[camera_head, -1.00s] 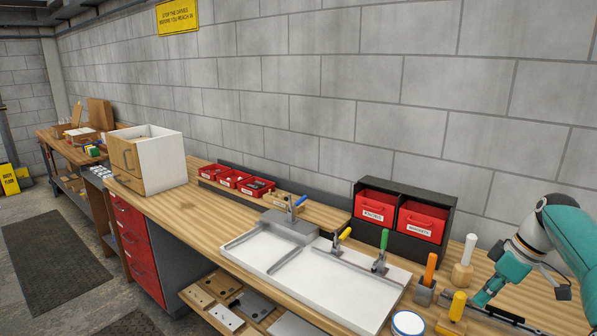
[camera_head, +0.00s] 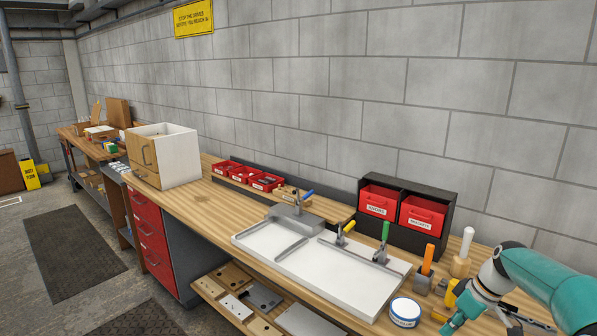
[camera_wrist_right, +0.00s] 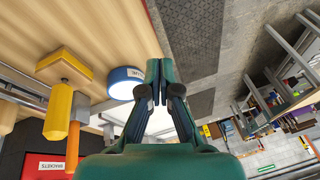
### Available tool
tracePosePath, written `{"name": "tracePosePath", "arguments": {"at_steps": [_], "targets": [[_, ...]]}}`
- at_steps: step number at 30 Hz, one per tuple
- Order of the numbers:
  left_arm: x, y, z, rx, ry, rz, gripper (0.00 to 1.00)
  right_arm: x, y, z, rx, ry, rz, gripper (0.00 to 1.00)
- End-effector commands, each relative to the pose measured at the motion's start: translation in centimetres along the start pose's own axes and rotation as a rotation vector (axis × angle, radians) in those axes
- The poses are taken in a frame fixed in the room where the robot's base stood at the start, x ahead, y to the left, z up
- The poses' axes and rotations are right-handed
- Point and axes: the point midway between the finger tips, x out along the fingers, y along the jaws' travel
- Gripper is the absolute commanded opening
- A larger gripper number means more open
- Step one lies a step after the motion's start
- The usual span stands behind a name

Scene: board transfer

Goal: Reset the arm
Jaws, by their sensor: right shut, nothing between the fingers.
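My right arm comes in from the right in the head view, a teal and grey arm over the right end of the workbench (camera_head: 195,210). Its gripper (camera_head: 449,324) is low in the picture, by the bench's front edge, just right of a round blue-and-white tin (camera_head: 405,311). In the right wrist view the gripper (camera_wrist_right: 160,68) has its two teal fingertips together with nothing between them. The tin (camera_wrist_right: 124,84) is left of the fingertips there, apart from them as far as I can tell. My left gripper is in neither view.
A yellow-handled tool (camera_wrist_right: 58,112) and an orange handle (camera_head: 427,258) stand near my right gripper. A white board (camera_head: 345,283) with toggle clamps lies mid-bench. A black rack (camera_head: 449,210) with red bins stands behind. Floor with dark mats (camera_head: 70,250) is free in front.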

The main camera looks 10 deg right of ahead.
Motion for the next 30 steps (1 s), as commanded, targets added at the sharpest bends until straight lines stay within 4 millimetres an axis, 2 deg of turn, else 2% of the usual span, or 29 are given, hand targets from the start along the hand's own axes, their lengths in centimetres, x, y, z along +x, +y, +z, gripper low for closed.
{"name": "tracePosePath", "arguments": {"at_steps": [1,5,8,9,12,16,18,20,24,27,30], "targets": [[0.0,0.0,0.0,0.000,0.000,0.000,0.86,2.3,-0.7,-0.2,0.016,-0.010,-0.012,0.00],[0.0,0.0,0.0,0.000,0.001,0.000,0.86,8.7,-3.2,-0.5,0.082,-0.028,-0.028,0.00],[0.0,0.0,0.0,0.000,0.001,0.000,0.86,14.6,-6.4,-0.1,0.148,-0.045,-0.038,0.00],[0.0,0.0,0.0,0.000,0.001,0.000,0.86,16.9,-8.0,0.3,0.175,-0.053,-0.041,0.00],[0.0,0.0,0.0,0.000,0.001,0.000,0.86,22.1,-12.3,1.9,0.242,-0.070,-0.048,0.00],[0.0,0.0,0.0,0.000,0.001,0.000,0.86,27.5,-18.6,5.3,0.330,-0.094,-0.055,0.00],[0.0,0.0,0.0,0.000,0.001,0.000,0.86,29.5,-22.1,7.6,0.375,-0.106,-0.058,0.00],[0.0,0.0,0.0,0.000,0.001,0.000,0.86,30.7,-24.9,9.7,0.413,-0.115,-0.061,0.00],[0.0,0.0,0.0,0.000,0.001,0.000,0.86,31.6,-29.9,13.9,0.487,-0.129,-0.064,0.00],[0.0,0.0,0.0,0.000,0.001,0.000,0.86,31.6,-32.0,15.9,0.523,-0.133,-0.065,0.00],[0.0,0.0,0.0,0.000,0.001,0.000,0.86,31.4,-32.9,16.9,0.543,-0.133,-0.065,0.00]]}}
